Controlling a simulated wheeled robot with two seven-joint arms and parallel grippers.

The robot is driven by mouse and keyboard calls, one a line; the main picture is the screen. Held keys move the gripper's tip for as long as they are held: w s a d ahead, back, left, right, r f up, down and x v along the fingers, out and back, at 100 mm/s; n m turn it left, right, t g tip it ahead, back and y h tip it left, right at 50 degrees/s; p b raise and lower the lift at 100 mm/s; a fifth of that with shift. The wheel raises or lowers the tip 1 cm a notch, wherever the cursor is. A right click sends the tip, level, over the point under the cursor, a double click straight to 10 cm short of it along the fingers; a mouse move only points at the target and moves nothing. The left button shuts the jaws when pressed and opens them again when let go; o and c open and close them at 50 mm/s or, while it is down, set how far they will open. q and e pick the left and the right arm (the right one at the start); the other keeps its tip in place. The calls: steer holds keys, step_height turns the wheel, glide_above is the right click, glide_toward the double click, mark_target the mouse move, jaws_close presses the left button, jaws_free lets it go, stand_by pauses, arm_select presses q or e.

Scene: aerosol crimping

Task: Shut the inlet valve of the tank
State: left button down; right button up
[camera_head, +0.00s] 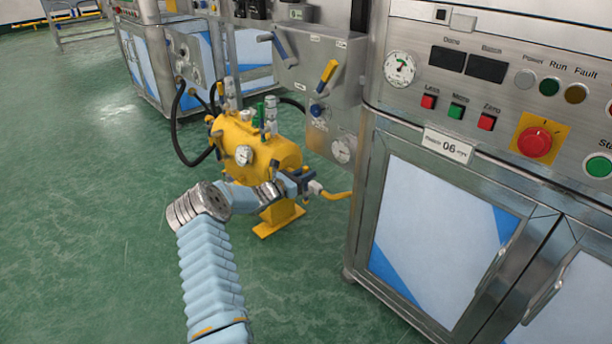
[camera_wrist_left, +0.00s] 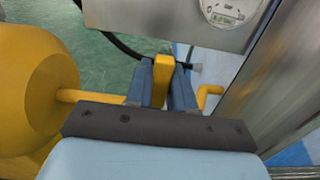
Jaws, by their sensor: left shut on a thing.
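The yellow tank (camera_head: 262,150) stands on a yellow foot on the green floor, with a gauge on its front and fittings on top. Its rounded end (camera_wrist_left: 35,85) fills the left of the left wrist view. A yellow pipe (camera_wrist_left: 70,96) leads from it toward my gripper. My left gripper (camera_head: 304,182) is at the tank's right end. In the left wrist view its two blue-grey fingers (camera_wrist_left: 161,85) are shut on a yellow valve handle (camera_wrist_left: 162,76), one on each side. The valve body is hidden behind the gripper. My right gripper is not in view.
A steel panel (camera_head: 345,110) with a blue lever, a yellow lever and a gauge stands close behind the tank. A control cabinet (camera_head: 440,205) bounds the right side. A black hose (camera_head: 174,130) loops left of the tank. The floor at left is clear.

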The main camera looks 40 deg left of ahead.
arm_select(q)
steer(key=shift+f, duration=0.1)
steer(key=c, duration=1.1)
jaws_free()
steer(key=shift+o, duration=0.2)
steer(key=shift+s, duration=0.1)
steer(key=s+a+p, duration=0.1)
steer(key=s, duration=1.2)
steer(key=shift+s, duration=0.3)
steer(key=shift+d, duration=0.1)
